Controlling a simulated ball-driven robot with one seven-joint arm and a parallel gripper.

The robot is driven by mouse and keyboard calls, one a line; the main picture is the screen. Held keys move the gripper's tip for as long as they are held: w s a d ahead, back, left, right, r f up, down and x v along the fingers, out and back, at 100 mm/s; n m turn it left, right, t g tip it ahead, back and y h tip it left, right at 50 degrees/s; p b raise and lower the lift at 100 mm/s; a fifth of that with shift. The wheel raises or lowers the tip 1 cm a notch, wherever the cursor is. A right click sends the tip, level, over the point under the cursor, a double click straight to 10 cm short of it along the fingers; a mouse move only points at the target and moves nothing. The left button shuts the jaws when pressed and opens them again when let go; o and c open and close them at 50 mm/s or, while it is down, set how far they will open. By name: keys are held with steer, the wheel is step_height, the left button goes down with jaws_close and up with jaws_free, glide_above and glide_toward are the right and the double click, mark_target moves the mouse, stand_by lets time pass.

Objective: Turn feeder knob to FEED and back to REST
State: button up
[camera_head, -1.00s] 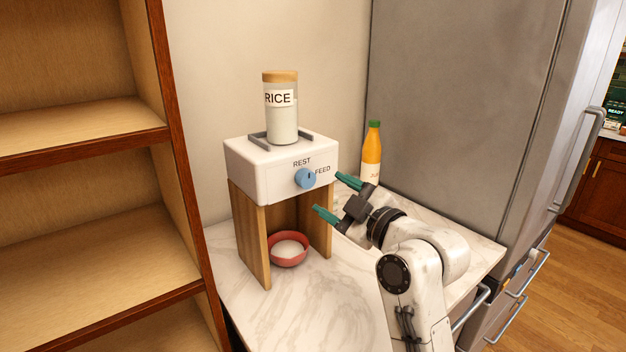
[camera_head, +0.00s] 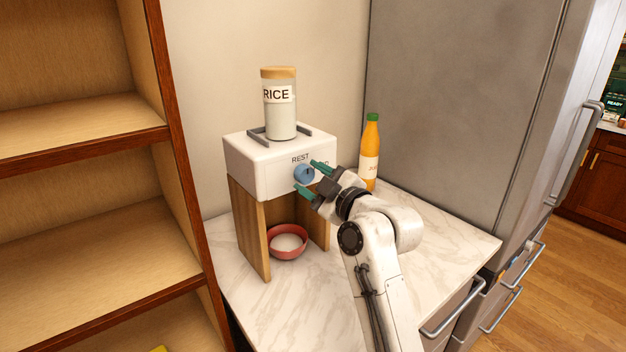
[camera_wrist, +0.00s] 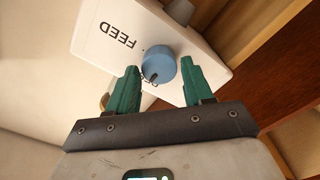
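The feeder is a white box (camera_head: 250,167) on wooden sides, with a round blue knob (camera_head: 303,175) on its front. REST is printed above the knob; FEED, to its right, is partly hidden by my finger. In the wrist view the knob (camera_wrist: 160,60) shows a dark pointer mark towards the partly covered REST label. My gripper (camera_head: 306,175) is open, its green fingers on either side of the knob. In the wrist view a gap shows between the knob and each finger of the gripper (camera_wrist: 160,65); I cannot tell how far the fingertips reach along it.
A rice jar (camera_head: 281,115) stands on the feeder. A red bowl (camera_head: 288,252) with white contents sits beneath it. An orange juice bottle (camera_head: 369,160) stands behind my gripper on the marble counter (camera_head: 430,235). A wooden shelf (camera_head: 90,140) is left, a grey fridge (camera_head: 450,100) right.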

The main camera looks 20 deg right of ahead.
steer(key=c, duration=0.7)
steer(key=shift+m, duration=0.3)
steer(key=m, duration=0.3)
steer(key=shift+m, duration=0.3)
steer(key=m+p, duration=0.1)
steer(key=m, duration=0.3)
steer(key=shift+r+m, duration=0.1)
steer(key=shift+m, duration=0.2)
steer(key=m+p, duration=0.2)
steer(key=m, duration=0.2)
steer(key=shift+d+m, duration=0.1)
steer(key=shift+m, duration=0.2)
steer(key=shift+m+p, duration=1)
steer(key=shift+m, duration=1.2)
steer(key=shift+d, duration=0.1)
